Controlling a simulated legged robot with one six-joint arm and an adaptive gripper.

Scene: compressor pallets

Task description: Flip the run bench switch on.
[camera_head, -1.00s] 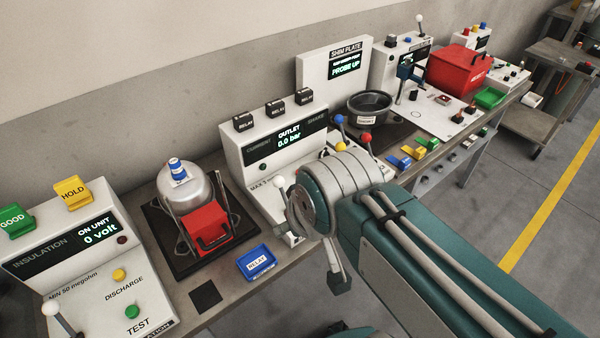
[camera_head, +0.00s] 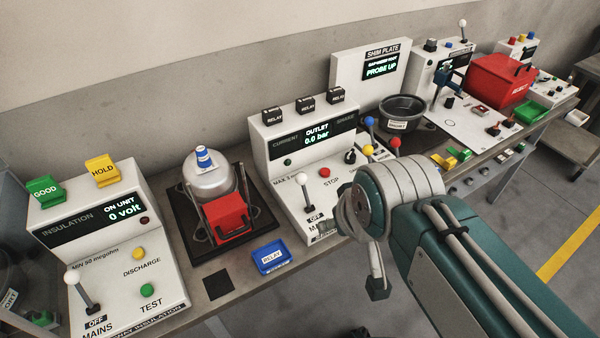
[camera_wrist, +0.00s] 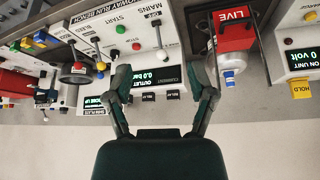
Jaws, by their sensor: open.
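The run bench (camera_head: 283,140) is the white console mid-picture in the head view, its screen reading OUTLET 0.0 bar. Its switch is a lever with a white knob (camera_head: 304,180); the plate at its foot reads OFF. The bench appears upside down in the wrist view, with the lever (camera_wrist: 158,36) beside the word MAINS. My gripper (camera_wrist: 164,80) is open and empty there, its fingers apart below the lever in the picture, not touching it. In the head view my wrist is just right of the lever and hides much of the gripper.
The insulation console (camera_head: 95,235) at left has a similar lever (camera_head: 76,283), also marked OFF. Between the consoles are a compressor (camera_head: 208,178) with a red block (camera_head: 228,215) and a blue relay tray (camera_head: 270,257). Coloured knobs (camera_head: 369,122) stand right of the lever.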

